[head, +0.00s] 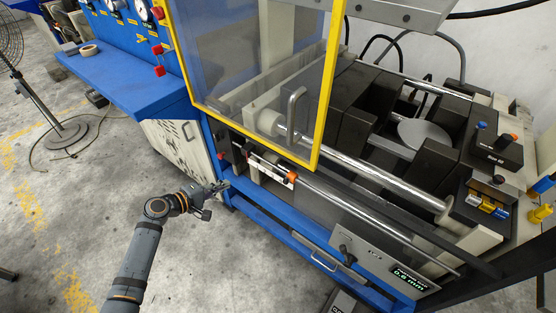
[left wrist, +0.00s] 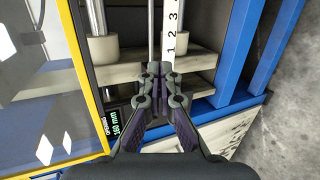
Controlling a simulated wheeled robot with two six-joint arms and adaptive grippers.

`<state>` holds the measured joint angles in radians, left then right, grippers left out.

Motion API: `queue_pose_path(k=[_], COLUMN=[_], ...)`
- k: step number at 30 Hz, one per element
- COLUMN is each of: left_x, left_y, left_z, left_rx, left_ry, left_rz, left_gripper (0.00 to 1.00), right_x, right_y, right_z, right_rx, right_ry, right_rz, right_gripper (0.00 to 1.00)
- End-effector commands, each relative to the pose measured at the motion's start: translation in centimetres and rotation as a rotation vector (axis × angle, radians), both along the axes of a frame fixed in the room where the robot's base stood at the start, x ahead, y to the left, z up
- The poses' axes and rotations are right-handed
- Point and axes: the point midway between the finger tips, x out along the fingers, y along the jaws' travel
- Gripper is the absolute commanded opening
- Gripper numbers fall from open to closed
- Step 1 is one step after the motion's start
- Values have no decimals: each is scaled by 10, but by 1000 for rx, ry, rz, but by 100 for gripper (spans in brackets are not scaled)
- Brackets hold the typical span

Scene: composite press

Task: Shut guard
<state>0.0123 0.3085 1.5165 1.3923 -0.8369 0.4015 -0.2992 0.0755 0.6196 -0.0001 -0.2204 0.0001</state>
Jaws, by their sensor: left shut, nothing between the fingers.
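The guard (head: 325,95) is a clear panel in a yellow frame, with an upright bar handle (head: 293,108) near its right edge. It covers the left part of the press, while the right part with the dark blocks is uncovered. My left gripper (head: 219,187) is low in front of the press, below and left of the handle, apart from it. In the left wrist view my left gripper (left wrist: 153,70) is shut and empty, and the guard's yellow frame (left wrist: 88,75) runs along the left. My right gripper is not in view.
A blue bench (head: 130,85) with gauges stands at the left. Two shiny rods (head: 365,175) run along the press front. A blue rail with a grey handle (head: 318,258) is lower down. A fan stand (head: 60,135) is far left.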

Motion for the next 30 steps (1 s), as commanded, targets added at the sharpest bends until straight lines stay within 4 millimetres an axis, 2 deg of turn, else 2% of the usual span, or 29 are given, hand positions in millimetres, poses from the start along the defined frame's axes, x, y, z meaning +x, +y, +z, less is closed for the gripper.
queue_pose_path(k=[1,3,4,6,9,17,30], left_x=[5,0,-4,-15,-25,-22,19], left_y=[-16,-37,-43,-55,-62,-74,-155], left_z=[38,97,117,152,178,187,192], left_rx=[-101,-230,-273,-346,-394,-409,-410], left_ry=[-57,-112,-129,-158,-177,-180,-177], left_rz=[-56,-145,-181,-249,-302,-312,-310], left_gripper=[0,0,0,0,0,0,0], right_x=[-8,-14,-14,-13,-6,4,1], right_y=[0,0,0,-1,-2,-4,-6], right_z=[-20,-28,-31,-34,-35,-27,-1], right_rx=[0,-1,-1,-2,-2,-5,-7], right_ry=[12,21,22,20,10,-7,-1], right_rz=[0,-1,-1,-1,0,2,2], right_gripper=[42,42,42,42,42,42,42])
